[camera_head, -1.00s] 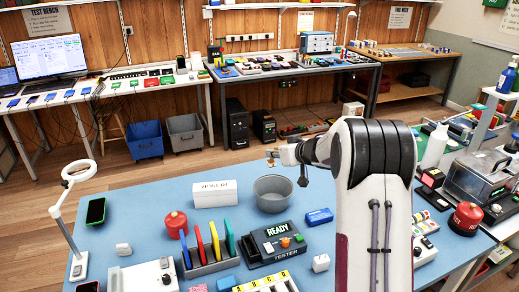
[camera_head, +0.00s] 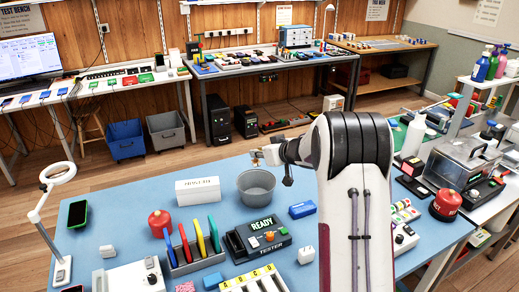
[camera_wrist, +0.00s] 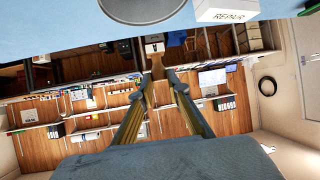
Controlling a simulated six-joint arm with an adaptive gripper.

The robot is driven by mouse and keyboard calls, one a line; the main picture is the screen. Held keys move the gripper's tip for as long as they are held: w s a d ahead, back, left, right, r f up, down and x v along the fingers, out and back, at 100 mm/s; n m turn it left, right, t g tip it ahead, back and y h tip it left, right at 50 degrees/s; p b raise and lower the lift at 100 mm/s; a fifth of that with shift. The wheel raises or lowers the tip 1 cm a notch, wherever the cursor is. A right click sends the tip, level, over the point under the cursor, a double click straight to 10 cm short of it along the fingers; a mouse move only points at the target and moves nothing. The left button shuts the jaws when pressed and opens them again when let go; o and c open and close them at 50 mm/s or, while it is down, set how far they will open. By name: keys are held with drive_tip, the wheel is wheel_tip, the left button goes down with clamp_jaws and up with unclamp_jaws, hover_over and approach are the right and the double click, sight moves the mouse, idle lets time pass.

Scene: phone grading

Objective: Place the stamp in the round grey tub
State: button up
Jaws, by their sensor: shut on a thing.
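The round grey tub (camera_head: 256,187) stands on the blue table, and its inside looks empty in the head view. In the wrist view the tub (camera_wrist: 140,14) is cut off by the top edge. My gripper (camera_head: 257,157) is raised beyond the tub's far rim in the picture, apart from it. Its fingers (camera_wrist: 154,84) close in on a small brownish thing, which I take to be the stamp (camera_head: 254,153); it is too small to make out clearly.
A white REPAIR box (camera_head: 198,191) stands left of the tub. A red canister (camera_head: 160,223), a rack of coloured plates (camera_head: 195,257), a tester (camera_head: 262,238) and a blue box (camera_head: 302,210) stand nearer. Bare table lies between the phone (camera_head: 77,213) and canister.

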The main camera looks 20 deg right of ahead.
wheel_tip(320, 180, down, 9)
idle(1.0)
drive_tip(key=shift+f, duration=0.1)
drive_tip(key=o, duration=1)
drive_tip(key=shift+r, duration=3.5)
